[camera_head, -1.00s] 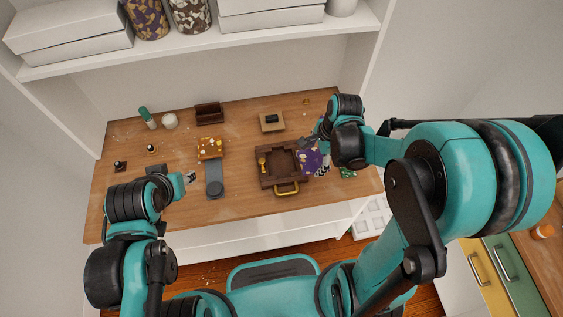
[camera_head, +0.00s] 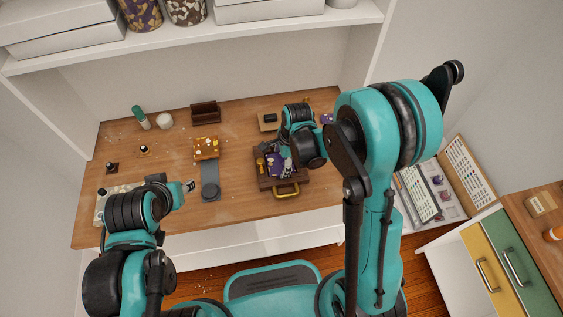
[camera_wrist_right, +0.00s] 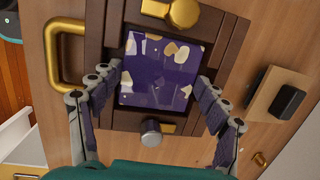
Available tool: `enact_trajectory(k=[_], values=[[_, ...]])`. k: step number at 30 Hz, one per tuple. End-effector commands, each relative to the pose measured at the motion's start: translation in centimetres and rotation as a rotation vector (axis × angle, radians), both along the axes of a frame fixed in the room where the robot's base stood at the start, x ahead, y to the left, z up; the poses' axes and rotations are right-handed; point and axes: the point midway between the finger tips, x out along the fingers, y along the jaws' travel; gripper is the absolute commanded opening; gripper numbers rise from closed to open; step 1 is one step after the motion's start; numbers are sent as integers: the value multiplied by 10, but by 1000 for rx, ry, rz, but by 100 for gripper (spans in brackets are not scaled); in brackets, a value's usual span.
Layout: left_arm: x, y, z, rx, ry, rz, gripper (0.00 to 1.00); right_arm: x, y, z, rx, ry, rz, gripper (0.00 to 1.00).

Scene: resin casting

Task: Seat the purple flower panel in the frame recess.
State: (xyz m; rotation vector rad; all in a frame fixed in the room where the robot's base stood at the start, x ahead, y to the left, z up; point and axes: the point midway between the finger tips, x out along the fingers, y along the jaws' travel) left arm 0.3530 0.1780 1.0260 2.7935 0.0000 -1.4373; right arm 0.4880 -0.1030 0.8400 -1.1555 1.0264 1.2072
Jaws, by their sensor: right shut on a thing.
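The purple flower panel (camera_wrist_right: 160,72), glossy with white and gold flecks, lies between the fingers of my right gripper (camera_wrist_right: 158,78) in the right wrist view. The gripper is shut on its two sides. The panel is over the dark brown frame (camera_wrist_right: 222,58), roughly squared to it; I cannot tell whether it is in the recess or just above it. In the head view the panel (camera_head: 272,165) shows within the frame (camera_head: 263,185), partly hidden by my right gripper (camera_head: 286,163). My left gripper (camera_head: 189,187) is above the table's left front; its jaws are too small to read.
The frame has a yellow handle (camera_wrist_right: 62,50), a brass knob (camera_wrist_right: 182,12) and a grey knob (camera_wrist_right: 151,133). A block with a black top (camera_wrist_right: 288,100) stands beside it. An orange tray (camera_head: 206,149) and a grey strip (camera_head: 210,180) lie to the left.

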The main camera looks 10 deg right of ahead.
Motion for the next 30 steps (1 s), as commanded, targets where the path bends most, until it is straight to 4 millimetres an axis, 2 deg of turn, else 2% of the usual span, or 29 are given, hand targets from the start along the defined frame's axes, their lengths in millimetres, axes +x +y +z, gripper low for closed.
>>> enact_trajectory(k=[8,9,11,23,26,30], values=[[0,0,-1,0,0,0,40,0,0,-1,-1,0,0,18],[0,0,0,0,0,0,40,0,0,-1,-1,0,0,83],[0,0,0,0,0,0,40,0,0,-1,-1,0,0,96],[0,0,2,0,0,0,40,0,0,2,-1,0,0,96],[0,0,6,0,0,0,40,-1,-2,13,-1,0,0,96],[0,0,18,0,0,0,40,-4,-6,42,-1,0,0,96]])
